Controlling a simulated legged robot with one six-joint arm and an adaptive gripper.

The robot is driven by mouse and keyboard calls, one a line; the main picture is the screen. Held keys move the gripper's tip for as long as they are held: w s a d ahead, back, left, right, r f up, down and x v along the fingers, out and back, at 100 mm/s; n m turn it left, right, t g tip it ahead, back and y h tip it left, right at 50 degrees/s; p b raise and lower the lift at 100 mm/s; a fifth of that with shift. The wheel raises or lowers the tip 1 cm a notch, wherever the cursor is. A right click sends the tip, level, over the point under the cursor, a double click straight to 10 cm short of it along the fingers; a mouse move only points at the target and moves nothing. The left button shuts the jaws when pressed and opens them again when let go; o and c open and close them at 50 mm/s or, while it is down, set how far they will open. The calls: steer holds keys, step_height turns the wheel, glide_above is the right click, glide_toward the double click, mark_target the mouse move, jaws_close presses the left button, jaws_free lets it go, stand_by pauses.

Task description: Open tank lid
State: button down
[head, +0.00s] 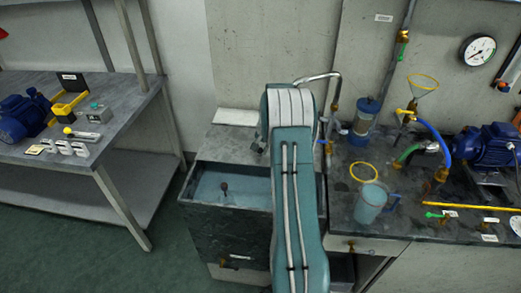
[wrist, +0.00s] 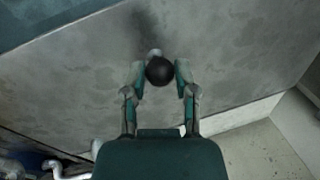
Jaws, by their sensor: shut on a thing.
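The tank (head: 188,197) stands left of my arm in the head view, with blue water (head: 245,190) showing in its open front part. A grey lid panel (head: 235,139) lies behind the water. The lid fills much of the wrist view (wrist: 90,75), with water at the upper left. My gripper (wrist: 160,75) is shut on the lid's round black knob (wrist: 159,70), one finger on each side. In the head view, my arm hides most of the gripper and the knob.
The bench at right holds a jug (head: 371,203), a yellow ring (head: 363,172), a blue pump (head: 487,147) and hoses. A metal shelf (head: 150,98) stands at left, with clear floor before it.

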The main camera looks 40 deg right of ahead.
steer(key=shift+c, duration=2)
jaws_free()
steer(key=shift+a, duration=0.2)
steer(key=shift+d, duration=0.1)
steer(key=shift+d, duration=0.1)
steer(key=shift+s+d+r, duration=0.1)
steer(key=shift+r, duration=0.3)
step_height(320, 180, up, 11)
steer(key=s, duration=0.1)
steer(key=shift+s+d+f, duration=0.15)
steer(key=shift+s+d, duration=0.25)
